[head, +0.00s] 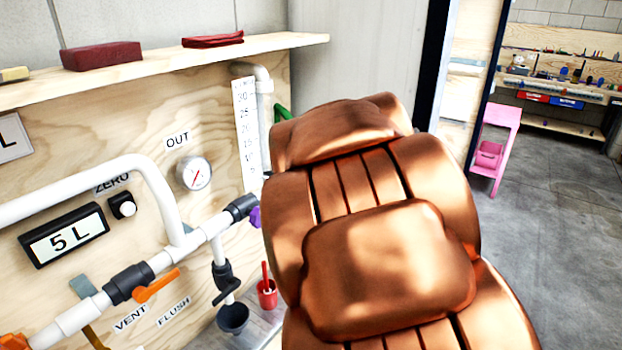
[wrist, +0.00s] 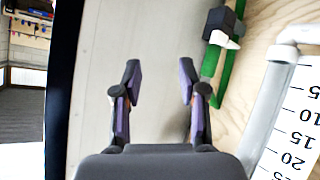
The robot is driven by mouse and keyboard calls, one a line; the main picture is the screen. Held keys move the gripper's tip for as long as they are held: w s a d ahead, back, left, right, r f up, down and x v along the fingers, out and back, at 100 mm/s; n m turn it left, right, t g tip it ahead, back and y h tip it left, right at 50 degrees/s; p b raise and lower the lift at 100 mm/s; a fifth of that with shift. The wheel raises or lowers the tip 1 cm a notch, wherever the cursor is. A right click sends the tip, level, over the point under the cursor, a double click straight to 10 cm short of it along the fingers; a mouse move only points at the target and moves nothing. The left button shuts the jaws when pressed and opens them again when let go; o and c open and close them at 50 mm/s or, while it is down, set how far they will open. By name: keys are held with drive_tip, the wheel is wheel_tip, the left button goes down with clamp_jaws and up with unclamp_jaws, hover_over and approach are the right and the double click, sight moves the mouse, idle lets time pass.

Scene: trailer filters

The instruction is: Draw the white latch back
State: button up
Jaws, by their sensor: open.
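A small white piece (wrist: 222,39), which looks like the white latch, sits against a dark block (wrist: 220,20) in the wrist view. It is by a green frame or strap (wrist: 227,70) on the plywood wall. My gripper (wrist: 160,82) is open, with nothing between its purple-padded fingers. The white piece lies to the right of and above the fingertips in the wrist view, apart from them. In the head view only a bit of green (head: 283,112) shows beside my copper arm. The latch and my gripper are hidden there.
A white pipe (wrist: 265,115) and a number scale (wrist: 298,130) stand right of the green part in the wrist view. The head view shows a shelf (head: 170,62), pipework with an orange valve handle (head: 155,286), and a pink stand (head: 497,135). Open floor (head: 560,220) lies right.

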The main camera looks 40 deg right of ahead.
drive_tip(key=w+d+r+n+t+y+b, duration=0.1)
drive_tip(key=w+d+r+n+t+b, duration=0.3)
drive_tip(key=w+d+t, duration=0.55)
drive_tip(key=a+f+n+y+b, duration=0.5)
drive_tip(key=f+y, duration=0.8)
drive_tip(key=shift+g, duration=0.25)
drive_tip(key=shift+p+x, duration=0.7)
drive_tip(key=shift+x, duration=3.25)
drive_tip(key=shift+f, duration=0.1)
drive_tip(key=shift+d, duration=0.1)
clamp_jaws()
